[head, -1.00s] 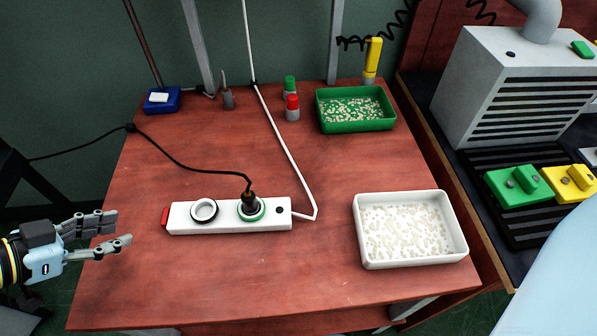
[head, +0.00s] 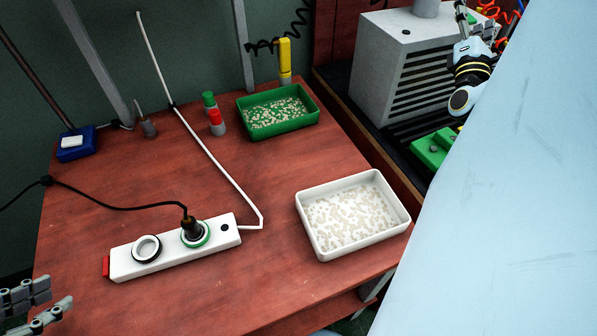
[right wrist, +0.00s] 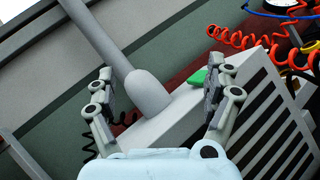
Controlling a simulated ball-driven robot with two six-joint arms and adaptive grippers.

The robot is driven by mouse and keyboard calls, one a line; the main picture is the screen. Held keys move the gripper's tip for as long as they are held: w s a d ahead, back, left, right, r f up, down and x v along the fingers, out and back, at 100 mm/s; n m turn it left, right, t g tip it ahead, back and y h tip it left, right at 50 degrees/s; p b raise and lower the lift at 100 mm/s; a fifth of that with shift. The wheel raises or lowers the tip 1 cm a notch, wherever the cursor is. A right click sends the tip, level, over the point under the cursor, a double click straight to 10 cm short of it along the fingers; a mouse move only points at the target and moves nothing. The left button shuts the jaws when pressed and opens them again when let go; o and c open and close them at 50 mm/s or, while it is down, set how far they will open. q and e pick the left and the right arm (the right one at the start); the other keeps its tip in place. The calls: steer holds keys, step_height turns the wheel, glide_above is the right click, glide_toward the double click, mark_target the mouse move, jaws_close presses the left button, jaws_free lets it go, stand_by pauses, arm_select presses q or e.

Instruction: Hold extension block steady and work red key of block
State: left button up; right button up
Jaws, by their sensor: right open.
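The extension block (head: 160,254) is a white power strip lying on the left part of the red-brown table. Its red key (head: 105,266) is at its left end. A black plug (head: 192,228) stands in the green-ringed socket; the black-ringed socket (head: 147,249) is empty. My left gripper (head: 58,294) is at the lower left, short of the red key, fingers apart and empty, partly cut off by the frame. My right gripper (head: 478,28) is far from the block, over the grey machine. In the right wrist view (right wrist: 167,82) its fingers are wide apart with nothing held.
A white tray (head: 403,222) of pale pieces stands right of the block. The grey machine (head: 365,70) is beyond the right edge. The front middle is clear.

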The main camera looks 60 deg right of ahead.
steer(key=w+r+m+h, duration=0.3)
steer(key=w+r+m, duration=0.3)
steer(key=w+r, duration=0.45)
steer(key=w+r+m+g+y, duration=0.25)
steer(key=w+m+g, duration=0.25)
steer(key=w+m, duration=0.85)
steer(key=n+y, duration=1.6)
steer(key=y, duration=1)
glide_toward(186, 233)
steer(key=shift+w+f, duration=0.3)
steer(key=shift+f, duration=0.25)
steer(key=shift+w+f, duration=0.25)
steer(key=shift+f, duration=0.3)
steer(key=shift+a+f, duration=0.15)
steer(key=shift+a, duration=0.15)
steer(key=x, duration=1)
steer(key=shift+d+f, duration=0.1)
steer(key=shift+f, duration=0.1)
